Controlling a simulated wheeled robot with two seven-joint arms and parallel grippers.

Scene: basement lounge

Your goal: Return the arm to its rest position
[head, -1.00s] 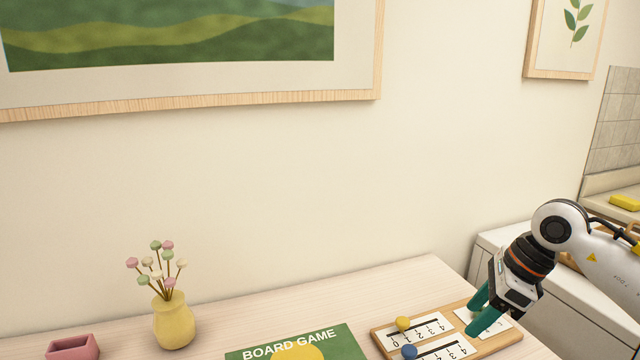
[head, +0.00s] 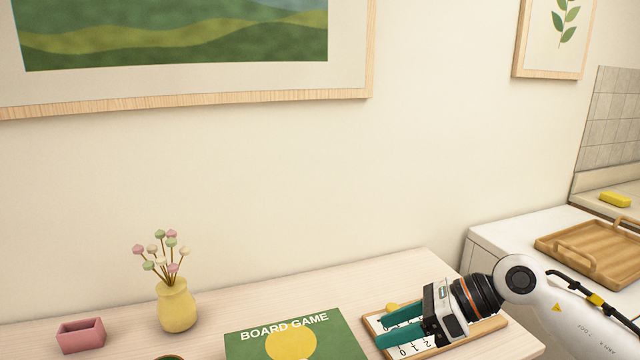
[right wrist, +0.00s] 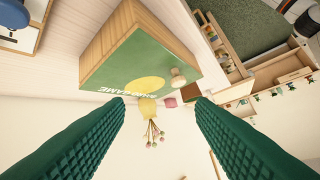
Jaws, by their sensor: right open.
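My right gripper (head: 384,338) has green fingers and hangs over the wooden score board (head: 491,326) at the right of the table in the head view, hiding much of it. In the right wrist view its two fingers (right wrist: 160,108) are wide apart with nothing between them in their grip. The green board game box (head: 240,343) lies just left of the fingers and also shows in the right wrist view (right wrist: 125,70). My left gripper is not in view.
A yellow vase (head: 177,308) with flowers and a pink holder (head: 81,336) stand on the table (head: 215,320) at the left. A wooden tray (head: 590,252) sits on a white cabinet (head: 485,240) at right, with a yellow sponge (head: 615,200) beyond it.

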